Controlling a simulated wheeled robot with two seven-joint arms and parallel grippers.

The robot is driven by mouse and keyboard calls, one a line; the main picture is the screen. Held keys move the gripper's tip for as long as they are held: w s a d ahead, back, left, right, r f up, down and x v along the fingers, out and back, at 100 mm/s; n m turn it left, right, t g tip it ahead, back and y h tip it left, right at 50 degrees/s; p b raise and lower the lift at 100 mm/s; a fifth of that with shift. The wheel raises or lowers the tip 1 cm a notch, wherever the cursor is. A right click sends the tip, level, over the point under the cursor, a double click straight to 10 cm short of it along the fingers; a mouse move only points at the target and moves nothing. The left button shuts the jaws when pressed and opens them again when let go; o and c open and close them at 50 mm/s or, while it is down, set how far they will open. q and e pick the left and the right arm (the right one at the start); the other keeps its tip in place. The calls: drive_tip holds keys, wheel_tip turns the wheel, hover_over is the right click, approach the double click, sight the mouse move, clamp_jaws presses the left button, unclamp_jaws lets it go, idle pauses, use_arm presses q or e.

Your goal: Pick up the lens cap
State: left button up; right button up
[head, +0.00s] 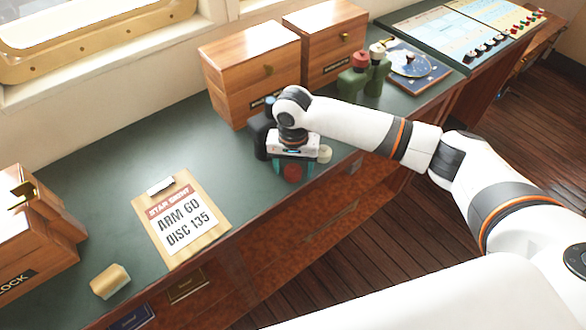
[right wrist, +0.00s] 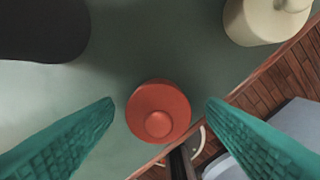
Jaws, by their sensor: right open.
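A red round cap with a small raised knob, which looks like the lens cap (right wrist: 158,112), sits on the green desktop near its front edge. In the head view the red cap (head: 292,173) shows below my right gripper (head: 293,164), partly covered by it. My right gripper is open. In the right wrist view its teal fingers (right wrist: 160,108) stand on either side of the cap, with a gap on both sides. My left gripper is not in view.
A cream capped object (head: 324,154) stands close to the right of the gripper. A dark object (head: 259,135) stands close to its left. Wooden boxes (head: 235,80) stand behind. A clipboard (head: 182,218) lies to the left, with free desktop between. The desk's front edge is very near.

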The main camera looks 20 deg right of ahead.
drive_tip(key=c, duration=1)
drive_tip(key=shift+c, duration=0.2)
